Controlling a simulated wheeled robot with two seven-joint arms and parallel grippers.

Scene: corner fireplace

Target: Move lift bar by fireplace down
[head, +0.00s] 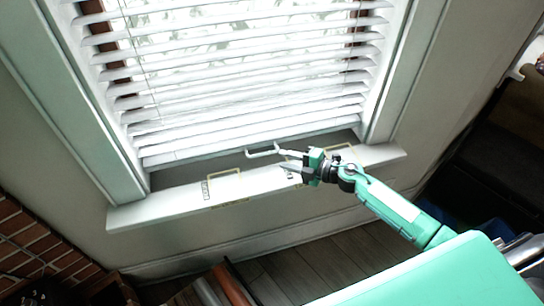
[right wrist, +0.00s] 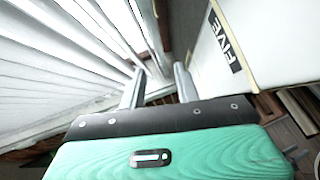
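White slatted blinds (head: 240,75) hang in the window. Their bottom bar (head: 215,148), which I take for the lift bar, hangs slightly above the sill, with a dark gap below. My right gripper (head: 284,160) is at the gap between this bar and the sill, right of the window's middle. In the right wrist view its two fingers (right wrist: 158,84) stand apart, with slats close on the left. A thin pale hooked piece (head: 262,153) shows at the gripper's tip; I cannot tell whether it is a finger or a handle. Contact with the bar is unclear. My left gripper is out of view.
The white window sill (head: 160,206) runs below the blinds and bears yellow-outlined labels; one reads FIVE in the right wrist view (right wrist: 224,46). Red brickwork (head: 28,240) stands at lower left. Wooden floor (head: 300,270) shows below. Dark furniture (head: 480,140) stands at right.

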